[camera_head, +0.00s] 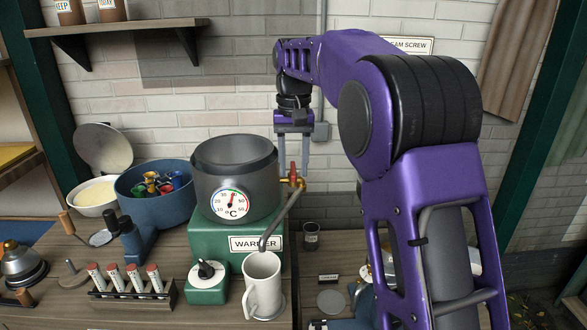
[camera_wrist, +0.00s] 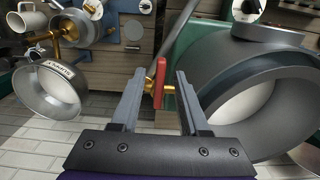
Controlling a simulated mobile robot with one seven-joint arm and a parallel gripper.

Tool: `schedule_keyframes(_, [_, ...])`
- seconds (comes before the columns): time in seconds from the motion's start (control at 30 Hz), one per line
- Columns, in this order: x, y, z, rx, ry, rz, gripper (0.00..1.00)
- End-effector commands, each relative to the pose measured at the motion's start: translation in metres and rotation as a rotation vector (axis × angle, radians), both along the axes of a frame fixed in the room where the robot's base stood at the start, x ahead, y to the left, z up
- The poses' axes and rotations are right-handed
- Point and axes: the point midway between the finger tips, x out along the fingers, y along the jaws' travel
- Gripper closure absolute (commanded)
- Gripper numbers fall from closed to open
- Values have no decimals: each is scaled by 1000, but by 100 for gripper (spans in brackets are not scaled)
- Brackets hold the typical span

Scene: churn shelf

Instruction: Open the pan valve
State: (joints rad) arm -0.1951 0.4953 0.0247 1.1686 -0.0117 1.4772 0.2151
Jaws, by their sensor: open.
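The pan (camera_head: 235,175) is a grey metal vessel with a temperature dial, standing on a green warmer box (camera_head: 215,238). Its valve has a red handle (camera_head: 293,174) on a brass body at the pan's right side, with a grey pipe (camera_head: 283,212) leading down to a white mug (camera_head: 262,285). My gripper (camera_head: 293,170) points down at the valve and is open. In the wrist view, the red handle (camera_wrist: 160,82) stands between the spread fingers of my gripper (camera_wrist: 158,85), apart from both. The pan's rim (camera_wrist: 225,110) is close beside the right finger.
A blue bowl (camera_head: 157,195) with coloured items stands left of the pan. A rack of red-capped tubes (camera_head: 130,290) and a control knob box (camera_head: 207,280) are in front. A small dark cup (camera_head: 311,237) stands right of the pipe. The brick wall is close behind.

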Motion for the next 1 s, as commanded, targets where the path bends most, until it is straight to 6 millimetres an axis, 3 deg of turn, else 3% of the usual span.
schedule_keyframes(0.27, [0, 0, -1, 0, 0, 0, 55])
schedule_keyframes(0.5, [0, 0, -1, 0, 0, 0, 98])
schedule_keyframes(0.53, [0, 0, -1, 0, 0, 0, 100])
schedule_keyframes(1.0, [0, -2, 0, 0, 1, 25, 100])
